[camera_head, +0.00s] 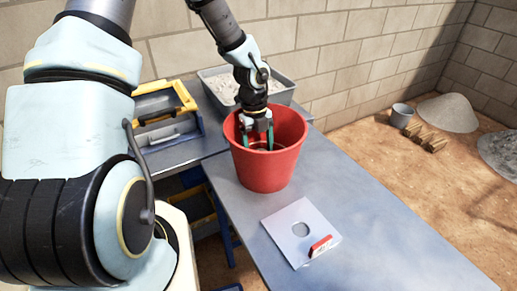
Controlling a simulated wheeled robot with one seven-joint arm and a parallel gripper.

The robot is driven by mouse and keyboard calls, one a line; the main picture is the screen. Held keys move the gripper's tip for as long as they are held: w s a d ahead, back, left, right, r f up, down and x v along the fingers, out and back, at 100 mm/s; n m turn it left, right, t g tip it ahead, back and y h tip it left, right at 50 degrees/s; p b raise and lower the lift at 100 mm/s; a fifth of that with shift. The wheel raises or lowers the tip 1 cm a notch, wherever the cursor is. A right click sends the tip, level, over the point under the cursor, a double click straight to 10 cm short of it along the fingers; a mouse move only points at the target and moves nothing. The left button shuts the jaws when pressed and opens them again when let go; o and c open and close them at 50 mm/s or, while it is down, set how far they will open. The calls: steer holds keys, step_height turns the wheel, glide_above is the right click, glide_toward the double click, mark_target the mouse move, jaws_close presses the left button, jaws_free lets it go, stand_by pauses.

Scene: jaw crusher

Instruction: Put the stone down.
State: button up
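My gripper (260,146) points down into the red bucket (264,170), which stands on the grey table. Its two green fingers are spread apart, and the bucket's red inside shows between them. The fingertips are low inside the bucket, below its rim. I cannot make out a stone between the fingers. The near wall hides much of the bucket's floor, so I cannot tell whether a stone lies there.
A grey tray of pale material (222,86) and a yellow-edged toolbox (166,115) stand behind. The table's right side is clear.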

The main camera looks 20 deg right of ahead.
steer(key=shift+o, duration=1.2)
steer(key=shift+r, duration=0.15)
step_height(320, 180, up, 12)
steer(key=w, duration=0.1)
steer(key=shift+w+a+b, duration=0.2)
steer(key=shift+w+b, duration=0.1)
steer(key=shift+b, duration=0.15)
